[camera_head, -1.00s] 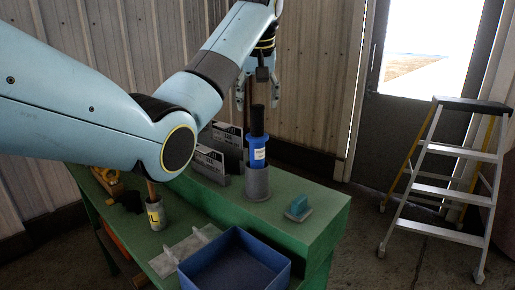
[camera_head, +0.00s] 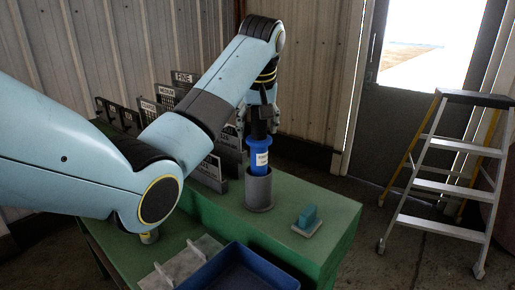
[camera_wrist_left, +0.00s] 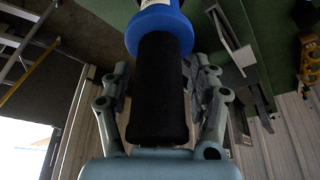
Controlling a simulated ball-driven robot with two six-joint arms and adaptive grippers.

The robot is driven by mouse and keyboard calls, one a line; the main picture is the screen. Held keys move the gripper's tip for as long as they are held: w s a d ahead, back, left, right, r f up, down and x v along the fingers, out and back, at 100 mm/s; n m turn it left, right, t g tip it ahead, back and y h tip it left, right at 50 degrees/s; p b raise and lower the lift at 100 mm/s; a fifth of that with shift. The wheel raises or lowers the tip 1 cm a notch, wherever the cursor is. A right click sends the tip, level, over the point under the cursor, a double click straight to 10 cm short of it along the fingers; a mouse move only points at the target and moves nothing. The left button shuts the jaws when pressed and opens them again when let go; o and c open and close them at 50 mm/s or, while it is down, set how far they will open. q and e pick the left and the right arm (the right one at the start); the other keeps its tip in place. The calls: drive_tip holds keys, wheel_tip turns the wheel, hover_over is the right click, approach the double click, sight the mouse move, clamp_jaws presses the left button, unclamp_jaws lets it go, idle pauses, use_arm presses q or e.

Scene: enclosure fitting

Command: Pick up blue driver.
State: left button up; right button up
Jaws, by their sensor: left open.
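The blue driver (camera_head: 257,155) stands upright in a grey cylindrical holder (camera_head: 259,190) on the green bench. It has a black handle, a blue body and a white label. My left gripper (camera_head: 259,117) is over the driver from above, open, with its fingers on either side of the black handle. In the left wrist view the black handle (camera_wrist_left: 157,90) runs between the two open fingers, with a gap on each side, and the blue collar (camera_wrist_left: 158,30) lies beyond them. My right gripper is not in view.
A teal block on a grey base (camera_head: 308,220) sits right of the holder. A blue tray (camera_head: 240,272) is at the front. Labelled grey racks (camera_head: 212,170) stand behind my left arm. A stepladder (camera_head: 445,170) stands off the bench at the right.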

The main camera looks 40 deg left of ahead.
use_arm(q)
drive_tip(key=shift+s+d+r, duration=0.45)
drive_tip(key=shift+d, duration=0.2)
drive_tip(key=shift+c, duration=2.2)
drive_tip(key=shift+w+a+f, duration=0.1)
drive_tip(key=shift+a+f, duration=0.05)
drive_tip(key=shift+a, duration=0.1)
drive_tip(key=shift+c, duration=2.3)
drive_tip(key=shift+d, duration=0.1)
clamp_jaws()
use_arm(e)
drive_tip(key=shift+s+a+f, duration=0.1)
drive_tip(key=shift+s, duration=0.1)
